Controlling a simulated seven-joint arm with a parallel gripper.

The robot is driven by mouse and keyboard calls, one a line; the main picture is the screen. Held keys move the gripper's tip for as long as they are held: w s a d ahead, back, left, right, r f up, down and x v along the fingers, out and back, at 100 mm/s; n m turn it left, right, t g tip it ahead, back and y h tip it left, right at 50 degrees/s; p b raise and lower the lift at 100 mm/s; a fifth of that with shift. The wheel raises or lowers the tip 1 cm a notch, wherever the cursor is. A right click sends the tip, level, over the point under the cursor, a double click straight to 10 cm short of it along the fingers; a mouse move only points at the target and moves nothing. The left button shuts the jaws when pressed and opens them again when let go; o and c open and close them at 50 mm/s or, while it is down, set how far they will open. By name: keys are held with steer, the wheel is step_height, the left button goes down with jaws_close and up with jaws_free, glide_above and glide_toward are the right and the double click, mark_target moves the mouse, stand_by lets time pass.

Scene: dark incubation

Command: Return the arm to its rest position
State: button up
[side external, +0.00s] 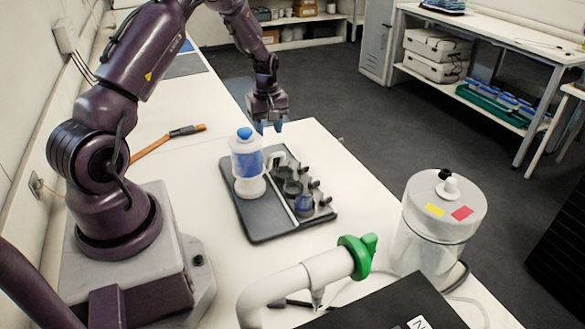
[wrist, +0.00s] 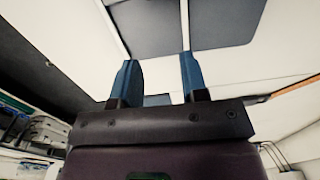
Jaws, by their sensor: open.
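My gripper (side external: 268,126) hangs above the white bench (side external: 185,100), beyond the far edge of the dark tray in the side external view. In the wrist view my gripper (wrist: 160,82) shows two blue fingers spread apart with nothing between them. My purple arm arches up from its grey base at the left of the side external view and bends down to the gripper. The gripper is apart from the things on the bench.
A dark tray (side external: 262,226) holds a white bottle (side external: 246,155) with a blue cap and several dark holders (side external: 293,187). An orange-handled tool (side external: 165,142) lies near my base. A lidded clear vessel (side external: 437,225) and a white pipe with green valve (side external: 357,256) stand in front.

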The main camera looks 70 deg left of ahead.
steer(key=d+r+m+t, duration=0.3)
steer(key=d+r+m, duration=0.5)
steer(key=d+r, duration=1)
steer(key=s+d+r+m+t, duration=0.1)
steer(key=s+d+r+m, duration=0.3)
steer(key=s, duration=0.3)
steer(key=s+d+r+m+t, duration=0.1)
steer(key=s+d+r+m, duration=0.3)
steer(key=s+d, duration=0.3)
steer(key=shift+s+r+m+t, duration=0.15)
steer(key=shift+s+m+t, duration=0.15)
steer(key=shift+s+m, duration=0.5)
